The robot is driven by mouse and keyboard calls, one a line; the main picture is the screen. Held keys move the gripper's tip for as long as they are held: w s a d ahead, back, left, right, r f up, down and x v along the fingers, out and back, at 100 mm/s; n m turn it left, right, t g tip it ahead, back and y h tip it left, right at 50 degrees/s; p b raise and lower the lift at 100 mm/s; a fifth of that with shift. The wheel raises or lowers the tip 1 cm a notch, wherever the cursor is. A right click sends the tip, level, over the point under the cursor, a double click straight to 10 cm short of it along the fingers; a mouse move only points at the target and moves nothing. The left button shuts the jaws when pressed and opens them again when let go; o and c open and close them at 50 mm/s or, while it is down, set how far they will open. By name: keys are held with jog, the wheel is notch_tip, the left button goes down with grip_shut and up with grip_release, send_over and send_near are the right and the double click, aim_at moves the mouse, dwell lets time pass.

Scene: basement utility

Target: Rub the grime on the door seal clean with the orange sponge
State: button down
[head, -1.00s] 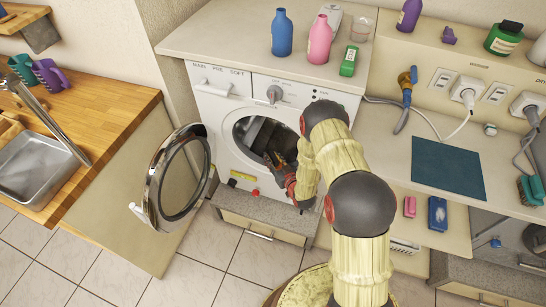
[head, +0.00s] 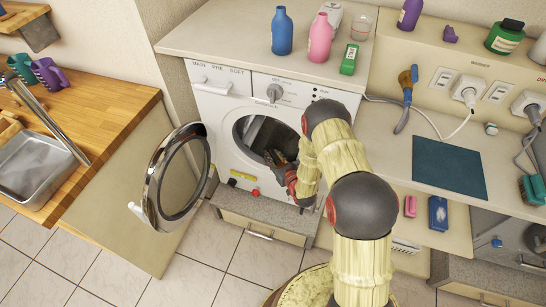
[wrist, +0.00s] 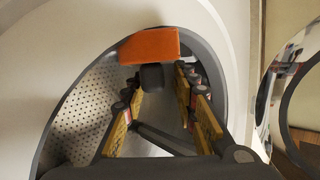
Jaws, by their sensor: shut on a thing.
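The orange sponge (wrist: 150,46) shows at the top middle of the wrist view, with a dark grey block (wrist: 152,77) under it. My gripper (wrist: 157,82) is shut on this sponge piece, its yellow-padded fingers on either side of the block. The grey door seal (wrist: 68,92) rings the washer opening, and the sponge overlaps its upper edge in the picture; I cannot tell whether they touch. In the head view my gripper (head: 274,158) reaches into the lower right of the opening, and the sponge cannot be made out. No grime can be made out.
The round washer door (head: 151,190) stands open on the left. The washer's perforated drum (wrist: 82,115) lies behind the seal. Bottles, including a blue one (head: 282,32) and a pink one (head: 320,40), stand on the worktop above. A sink counter (head: 110,100) is at the left.

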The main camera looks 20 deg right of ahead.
jog(key=shift+s+a+f, duration=0.1)
jog(key=shift+s+a, duration=0.5)
jog(key=shift+s, duration=0.15)
jog(key=shift+w+d+b, duration=0.4)
jog(key=shift+w+d, duration=0.35)
jog(key=shift+w, duration=0.15)
jog(key=shift+s+a, duration=0.35)
jog(key=shift+s, duration=0.15)
jog(key=shift+w+a+b, duration=0.3)
jog(key=shift+w+a, duration=0.4)
jog(key=shift+a, duration=0.25)
jog(key=shift+w+a+b, duration=0.25)
jog(key=shift+w+a, duration=0.45)
jog(key=shift+a, duration=0.25)
jog(key=shift+a, duration=0.1)
jog(key=shift+w, duration=0.15)
jog(key=shift+w+d, duration=0.2)
jog(key=shift+w, duration=0.1)
